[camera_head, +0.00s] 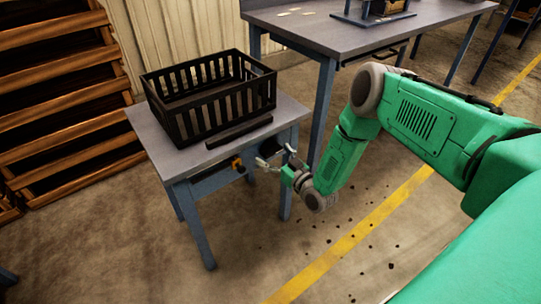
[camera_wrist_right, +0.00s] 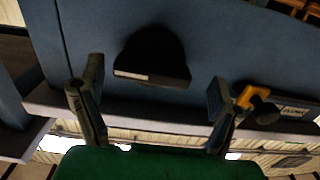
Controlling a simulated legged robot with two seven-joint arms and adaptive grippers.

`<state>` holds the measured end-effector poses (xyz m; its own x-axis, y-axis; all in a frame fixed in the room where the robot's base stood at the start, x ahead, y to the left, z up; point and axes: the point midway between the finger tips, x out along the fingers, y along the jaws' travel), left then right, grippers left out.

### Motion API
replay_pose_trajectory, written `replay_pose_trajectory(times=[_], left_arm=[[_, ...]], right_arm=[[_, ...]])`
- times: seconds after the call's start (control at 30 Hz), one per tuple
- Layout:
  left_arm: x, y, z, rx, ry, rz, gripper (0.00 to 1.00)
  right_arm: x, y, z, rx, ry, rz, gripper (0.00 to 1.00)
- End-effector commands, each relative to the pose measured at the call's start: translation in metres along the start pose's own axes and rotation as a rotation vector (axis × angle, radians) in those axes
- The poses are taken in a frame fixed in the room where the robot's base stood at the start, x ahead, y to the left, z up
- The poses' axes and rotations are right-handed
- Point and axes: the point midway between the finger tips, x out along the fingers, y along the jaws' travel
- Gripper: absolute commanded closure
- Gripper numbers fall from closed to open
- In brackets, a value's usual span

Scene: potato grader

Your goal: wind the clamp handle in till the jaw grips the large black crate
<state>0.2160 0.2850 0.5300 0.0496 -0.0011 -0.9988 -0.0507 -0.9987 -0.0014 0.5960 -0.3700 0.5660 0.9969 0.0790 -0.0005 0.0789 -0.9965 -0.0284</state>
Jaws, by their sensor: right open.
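The large black crate (camera_head: 208,103), slatted and empty, stands upright on a small grey-topped table (camera_head: 170,150). A dark bar (camera_head: 240,132), seemingly the clamp jaw, lies along its near side, with a narrow strip of tabletop visible between them. An orange part with a dark knob (camera_head: 237,163) sits at the table's front edge; it also shows in the right wrist view (camera_wrist_right: 252,100), just outside one finger. My right gripper (camera_head: 275,157) is open and empty at that edge. In the wrist view a dark rounded piece (camera_wrist_right: 152,55) lies beyond its fingers (camera_wrist_right: 155,88); I cannot tell whether it is the handle.
A long workbench (camera_head: 345,30) with a blue frame stands behind at the right. Stacked wooden pallets or crates (camera_head: 60,90) stand at the left. A yellow line (camera_head: 350,240) crosses the open floor, with dark scraps scattered about.

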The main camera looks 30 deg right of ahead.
Motion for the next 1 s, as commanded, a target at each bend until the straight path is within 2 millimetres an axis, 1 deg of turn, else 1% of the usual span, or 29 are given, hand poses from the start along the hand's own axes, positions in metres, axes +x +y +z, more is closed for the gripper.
replay_pose_trajectory(times=[0.1,0.2,0.47,0.57,0.6,0.63,1.0], left_arm=[[0.004,0.0,0.0,0.0,0.0,0.0,0.72],[0.004,0.0,0.0,0.0,0.0,0.0,0.72],[0.004,0.0,0.0,0.001,0.0,0.0,0.72],[0.004,0.0,0.0,0.001,0.0,0.0,0.72],[0.004,0.0,0.0,0.001,0.0,0.0,0.72],[0.004,0.0,0.0,0.001,0.0,0.0,0.72],[0.006,0.0,0.0,0.0,0.0,0.0,0.72]], right_arm=[[0.011,0.002,0.001,0.0,0.001,0.001,0.16],[0.015,0.002,0.001,0.002,0.0,0.001,0.16],[0.016,-0.001,-0.001,-0.001,0.0,0.001,0.16],[0.016,-0.001,-0.001,-0.002,-0.001,0.001,0.47],[0.016,-0.001,-0.001,-0.002,0.0,0.001,0.61],[0.016,-0.001,-0.001,-0.002,0.0,0.001,0.65],[0.016,0.0,0.0,0.037,0.001,0.0,0.65]])
